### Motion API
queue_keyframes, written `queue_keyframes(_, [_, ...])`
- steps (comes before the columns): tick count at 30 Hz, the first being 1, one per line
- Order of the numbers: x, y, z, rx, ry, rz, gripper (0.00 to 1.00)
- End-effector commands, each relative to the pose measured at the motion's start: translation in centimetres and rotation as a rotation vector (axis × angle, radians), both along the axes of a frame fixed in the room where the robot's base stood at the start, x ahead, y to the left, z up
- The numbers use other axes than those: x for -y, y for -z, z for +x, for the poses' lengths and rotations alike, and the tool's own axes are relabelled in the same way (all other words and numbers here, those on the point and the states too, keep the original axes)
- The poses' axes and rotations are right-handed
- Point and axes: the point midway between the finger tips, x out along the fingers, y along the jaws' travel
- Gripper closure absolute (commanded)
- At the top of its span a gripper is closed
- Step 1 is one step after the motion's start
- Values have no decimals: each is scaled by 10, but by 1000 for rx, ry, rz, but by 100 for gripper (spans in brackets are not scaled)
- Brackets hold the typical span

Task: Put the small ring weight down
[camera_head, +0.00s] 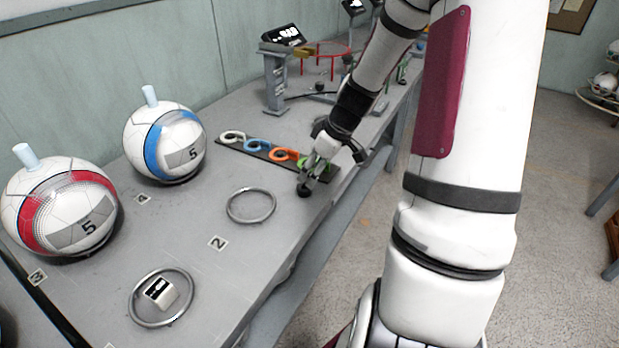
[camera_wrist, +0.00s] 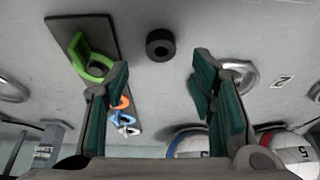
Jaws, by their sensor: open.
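The small ring weight (camera_wrist: 160,45) is a short black cylinder with a hole in its middle. In the wrist view it appears to lie flat on the grey table, beyond and between my spread fingers and touching neither. In the head view the dark weight (camera_head: 304,191) shows just under my fingertips, partly covered by them. My gripper (camera_head: 312,180) is open and empty, pointing down close to the table. In the wrist view its two green-padded fingers (camera_wrist: 160,72) stand wide apart.
A dark board (camera_head: 228,146) with white, blue, orange and green looped pieces lies right beside my gripper. Metal rings (camera_head: 250,219) lie on the grey table (camera_head: 205,270); one surrounds a small white block (camera_head: 161,292). Two balls (camera_head: 165,170) stand at left. A scale (camera_head: 275,80) stands behind.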

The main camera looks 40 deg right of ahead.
Motion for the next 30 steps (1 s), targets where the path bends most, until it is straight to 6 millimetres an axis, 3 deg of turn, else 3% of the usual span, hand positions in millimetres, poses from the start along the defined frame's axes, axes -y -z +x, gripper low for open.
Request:
queue_keyframes(1, [2, -13, -4, 2, 1, -3, 49])
queue_keyframes(6, [6, -37, -14, 1, 1, -2, 49])
queue_keyframes(14, [-2, -58, -20, -9, -4, -2, 49])
queue_keyframes(17, [-29, -75, -24, -37, -10, -5, 49])
queue_keyframes(20, [-69, -100, -37, -84, -3, -10, 49])
queue_keyframes(24, [-126, -136, -69, -147, 35, -25, 49])
queue_keyframes(30, [-189, -173, -134, -209, 122, -47, 49])
